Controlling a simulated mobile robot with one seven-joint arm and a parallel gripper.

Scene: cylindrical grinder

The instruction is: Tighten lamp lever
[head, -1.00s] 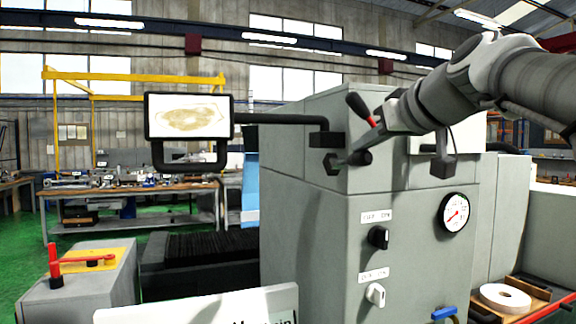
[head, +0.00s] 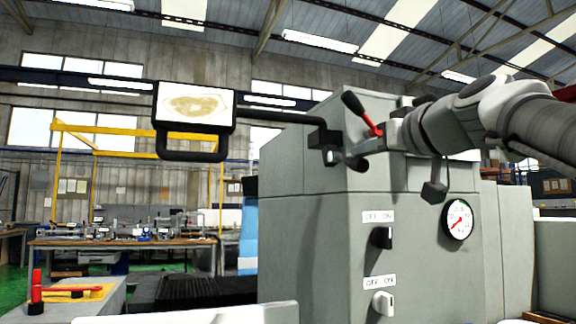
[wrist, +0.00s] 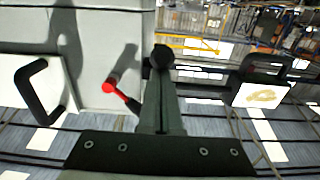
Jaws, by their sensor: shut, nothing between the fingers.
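The lever (head: 371,125), red with a black grip, sticks up beside the clamp block (head: 322,140) on the grey machine's upper part. In the wrist view the lever (wrist: 118,92) lies just left of my fingers. A black arm (head: 275,117) runs from the block to a framed panel (head: 195,104) that looks like the lamp. My gripper (head: 348,160) is shut and empty, its tip close by the block, below the lever's grip. In the wrist view my gripper (wrist: 160,75) points at a dark round part; I cannot tell whether it touches. The lever's base is partly hidden.
The grey machine housing (head: 300,220) carries two switches (head: 382,237) and a dial gauge (head: 459,219). A white panel with a black handle (wrist: 40,90) shows left in the wrist view. A workbench (head: 125,243) stands far behind.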

